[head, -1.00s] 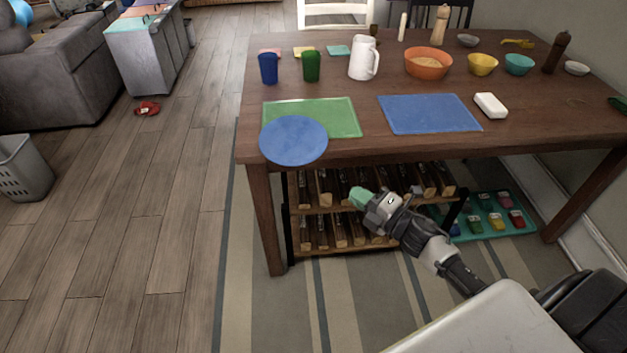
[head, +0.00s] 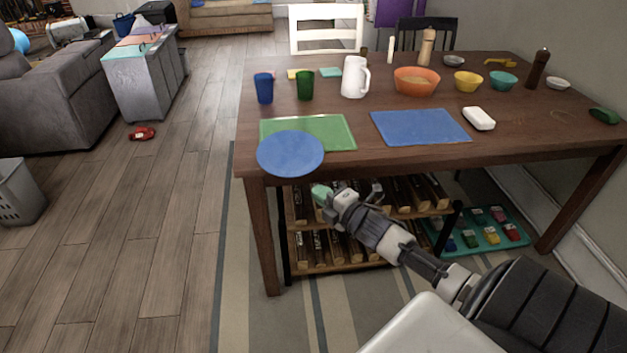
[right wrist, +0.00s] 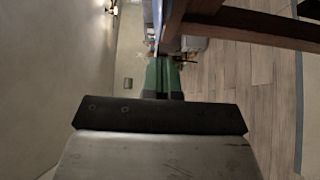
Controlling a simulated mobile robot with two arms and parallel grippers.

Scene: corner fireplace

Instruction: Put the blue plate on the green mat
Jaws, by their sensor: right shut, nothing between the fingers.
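The blue plate (head: 290,154) lies at the front left of the wooden table. Its far part overlaps the near left part of the green mat (head: 326,131), and its near edge reaches the table's front edge. My right gripper (head: 320,193) is in front of the table, below the tabletop and a little right of the plate, apart from it. Its green fingertips also show in the right wrist view (right wrist: 164,76), closed together with nothing between them. My left gripper is not in view.
A blue mat (head: 420,126) lies right of the green mat. A blue cup (head: 264,88), a green cup (head: 305,86) and a white pitcher (head: 354,77) stand behind the mats. A rack of bottles (head: 325,243) stands under the table.

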